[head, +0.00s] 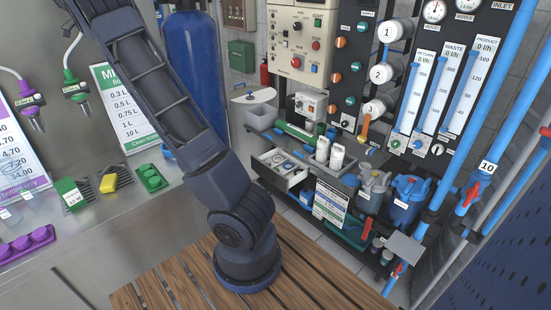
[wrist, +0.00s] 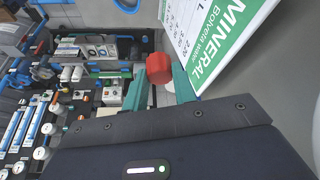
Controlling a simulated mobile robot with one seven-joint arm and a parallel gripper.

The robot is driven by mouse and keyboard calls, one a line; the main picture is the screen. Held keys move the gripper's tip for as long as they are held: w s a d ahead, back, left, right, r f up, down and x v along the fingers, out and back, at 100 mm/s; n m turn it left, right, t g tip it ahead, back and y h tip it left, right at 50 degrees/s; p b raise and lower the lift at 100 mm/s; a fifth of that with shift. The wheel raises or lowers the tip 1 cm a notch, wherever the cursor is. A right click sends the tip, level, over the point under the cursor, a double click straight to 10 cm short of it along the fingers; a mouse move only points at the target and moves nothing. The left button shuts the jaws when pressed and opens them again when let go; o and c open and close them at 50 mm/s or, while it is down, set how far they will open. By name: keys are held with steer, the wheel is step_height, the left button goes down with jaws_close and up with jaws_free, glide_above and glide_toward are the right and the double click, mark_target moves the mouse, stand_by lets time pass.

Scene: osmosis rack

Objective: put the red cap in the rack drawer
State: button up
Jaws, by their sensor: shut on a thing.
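The red cap (wrist: 159,68) is in the wrist view, between the teal fingers of my gripper (wrist: 161,82). My gripper is shut on it and holds it up in the air, close to a white and green sign. The lower part of the cap is hidden by the fingers. My gripper and the cap are not in the head view.
White bottles (head: 337,157) stand right of the drawer. Blue filter housings (head: 408,195) and upright blue pipes are further right. A blue cylinder (head: 195,70) stands behind my arm. A steel counter (head: 120,222) with green and purple holders is at the left.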

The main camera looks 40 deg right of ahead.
steer(key=s+d+m+g, duration=0.1)
steer(key=s+d+m, duration=0.15)
steer(key=d, duration=0.65)
steer(key=s+d+m+g, duration=0.1)
steer(key=s+d+m, duration=0.15)
steer(key=d, duration=0.65)
steer(key=m+g+y, duration=0.3)
steer(key=m+g, duration=0.1)
steer(key=m, duration=1)
glide_above(288, 174)
steer(key=s+a, duration=0.3)
step_height(288, 174, down, 2)
steer(key=shift+t, duration=0.3)
steer(key=f, duration=6.4)
steer(key=shift+a, duration=0.25)
steer(key=shift+f, duration=0.1)
steer(key=o, duration=0.9)
steer(key=shift+o, duration=0.2)
